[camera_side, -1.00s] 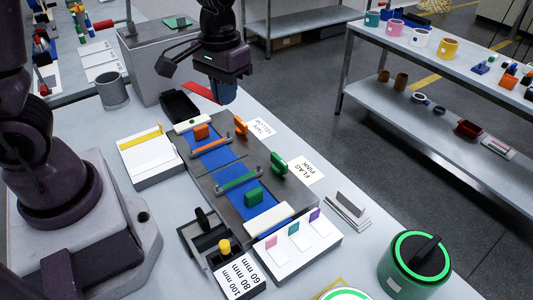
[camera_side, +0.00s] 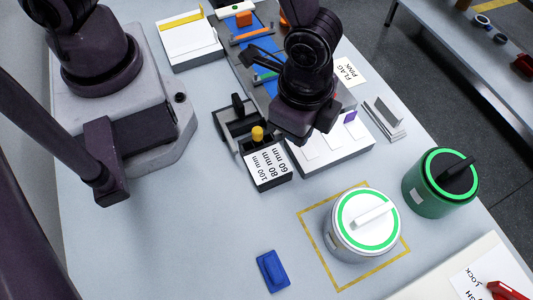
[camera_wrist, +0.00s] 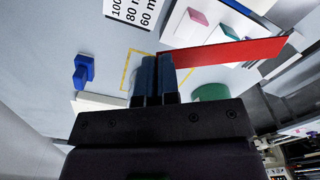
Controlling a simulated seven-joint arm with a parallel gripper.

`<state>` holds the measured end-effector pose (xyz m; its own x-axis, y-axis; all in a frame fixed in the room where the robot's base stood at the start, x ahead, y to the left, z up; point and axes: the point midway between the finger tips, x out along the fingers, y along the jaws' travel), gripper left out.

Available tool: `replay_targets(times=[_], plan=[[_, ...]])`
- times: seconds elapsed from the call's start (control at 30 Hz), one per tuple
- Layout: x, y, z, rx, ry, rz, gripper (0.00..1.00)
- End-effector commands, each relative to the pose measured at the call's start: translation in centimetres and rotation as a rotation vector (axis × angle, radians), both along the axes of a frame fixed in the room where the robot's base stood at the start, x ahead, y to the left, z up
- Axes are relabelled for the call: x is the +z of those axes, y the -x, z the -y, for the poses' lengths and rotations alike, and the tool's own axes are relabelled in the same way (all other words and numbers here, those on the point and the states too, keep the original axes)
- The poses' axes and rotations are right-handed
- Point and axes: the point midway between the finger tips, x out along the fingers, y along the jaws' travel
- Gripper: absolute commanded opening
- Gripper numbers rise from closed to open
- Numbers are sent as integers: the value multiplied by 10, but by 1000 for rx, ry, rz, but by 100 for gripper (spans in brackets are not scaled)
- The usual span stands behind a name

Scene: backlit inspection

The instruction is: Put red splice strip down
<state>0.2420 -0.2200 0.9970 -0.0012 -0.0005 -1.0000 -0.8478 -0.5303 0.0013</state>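The red splice strip (camera_wrist: 235,51) is long, flat and bright red. In the wrist view one end is at the blue fingertips of my gripper (camera_wrist: 158,62) and the rest reaches out to the right. The fingers are close together and appear shut on that end. In the side view my gripper (camera_side: 298,125) is over the white tab tray, with its fingertips hidden behind the wrist.
The white tab tray (camera_side: 345,155) is below my gripper, beside the length-marked box (camera_side: 266,170). A white-lidded canister (camera_side: 362,228) stands in a yellow square; a green canister (camera_side: 440,185) stands right of it. A blue block (camera_side: 272,270) lies nearer. The table's left front is clear.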

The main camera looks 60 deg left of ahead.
Motion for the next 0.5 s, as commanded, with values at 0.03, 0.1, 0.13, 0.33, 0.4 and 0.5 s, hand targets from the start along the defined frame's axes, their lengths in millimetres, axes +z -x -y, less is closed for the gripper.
replay_targets(times=[0.03, 0.1, 0.13, 0.33, 0.4, 0.5], plan=[[-8, 19, 15, -111, -2, -5, 0], [-16, 38, 30, -243, -1, -3, 0], [-18, 46, 36, -293, -2, -4, 0], [-31, 69, 58, -534, 1, 0, 0], [-39, 67, 59, -560, -2, -3, 0], [-56, 67, 59, -569, -4, -3, 0]])
